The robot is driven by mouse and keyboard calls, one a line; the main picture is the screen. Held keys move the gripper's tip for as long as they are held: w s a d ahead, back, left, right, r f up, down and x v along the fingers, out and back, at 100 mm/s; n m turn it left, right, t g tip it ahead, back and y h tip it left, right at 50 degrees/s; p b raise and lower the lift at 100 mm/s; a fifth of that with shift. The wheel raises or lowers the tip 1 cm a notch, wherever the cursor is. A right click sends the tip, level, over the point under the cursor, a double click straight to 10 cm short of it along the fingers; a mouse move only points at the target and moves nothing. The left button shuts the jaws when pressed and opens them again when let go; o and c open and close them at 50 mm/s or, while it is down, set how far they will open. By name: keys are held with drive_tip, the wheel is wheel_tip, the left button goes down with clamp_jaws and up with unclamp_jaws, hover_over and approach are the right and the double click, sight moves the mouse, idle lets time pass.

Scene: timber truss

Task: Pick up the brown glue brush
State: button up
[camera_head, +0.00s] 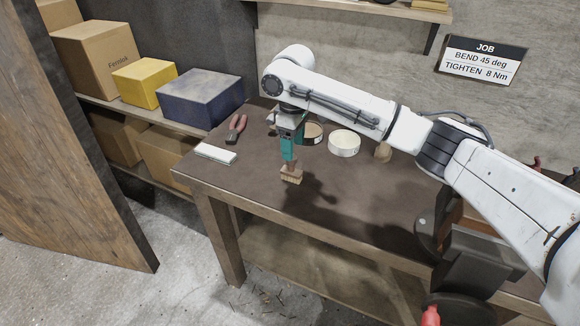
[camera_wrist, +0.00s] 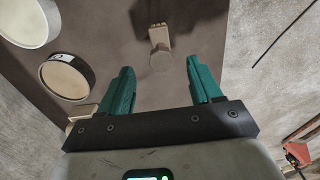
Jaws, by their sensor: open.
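The brown glue brush (camera_head: 291,175) is on the dark table near its front edge, with pale bristles showing low in the head view. Its upper part is partly hidden by my gripper there. In the wrist view the brush (camera_wrist: 159,38) lies beyond my fingertips, about midway between them. My gripper (camera_head: 289,150) points down just above the brush, with teal fingers. In the wrist view the gripper (camera_wrist: 161,66) is open, with nothing between its fingers.
A white round tub (camera_head: 344,144) and a darker-rimmed round one (camera_head: 312,132) stand behind the brush. Red-handled pliers (camera_head: 237,127) and a white block (camera_head: 215,153) lie to the left. Boxes (camera_head: 200,98) fill a shelf at left. The tabletop (camera_head: 345,205) right of the brush is clear.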

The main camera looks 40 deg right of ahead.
sight(292, 166)
wheel_tip(292, 166, down, 3)
drive_tip(key=shift+w+r, duration=0.1)
drive_tip(key=shift+a+f+p, duration=0.1)
drive_tip(key=shift+f+p, duration=0.7)
drive_tip(key=shift+f, duration=1.9)
drive_tip(key=shift+c, duration=0.3)
drive_tip(key=c, duration=1.1)
drive_tip(key=shift+r, duration=0.1)
